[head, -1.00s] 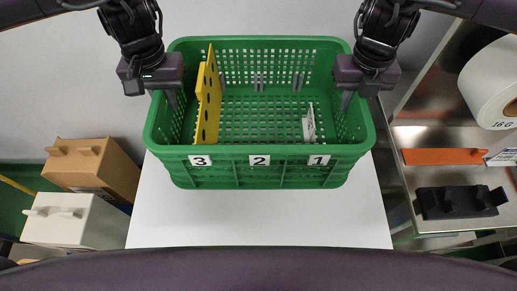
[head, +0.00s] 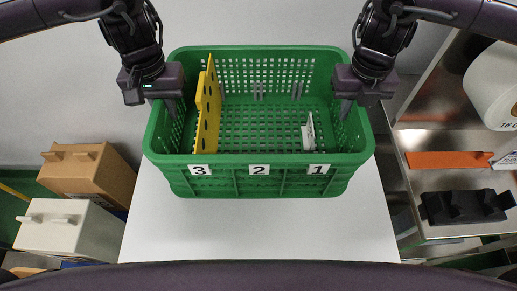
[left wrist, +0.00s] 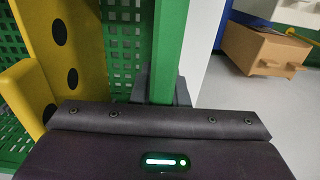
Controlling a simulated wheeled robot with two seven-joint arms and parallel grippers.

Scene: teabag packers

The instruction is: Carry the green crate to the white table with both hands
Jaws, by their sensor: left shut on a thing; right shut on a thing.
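The green crate (head: 260,184) is upright over the white table (head: 255,225), with labels 3, 2 and 1 on its near wall. I cannot tell whether its bottom touches the tabletop. My left gripper (head: 170,103) is shut on the crate's left rim and my right gripper (head: 346,104) on its right rim. In the left wrist view, the green rim (left wrist: 168,50) runs between the fingers. Inside the crate, a yellow board with dark holes (head: 208,108) stands at the left and a small white piece (head: 308,132) at the right.
A brown box (head: 88,174) and a white box (head: 66,224) are left of the table. A metal shelf at the right holds an orange piece (head: 440,160), a black part (head: 462,206) and a white roll (head: 496,88). The tabletop in front of the crate is bare.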

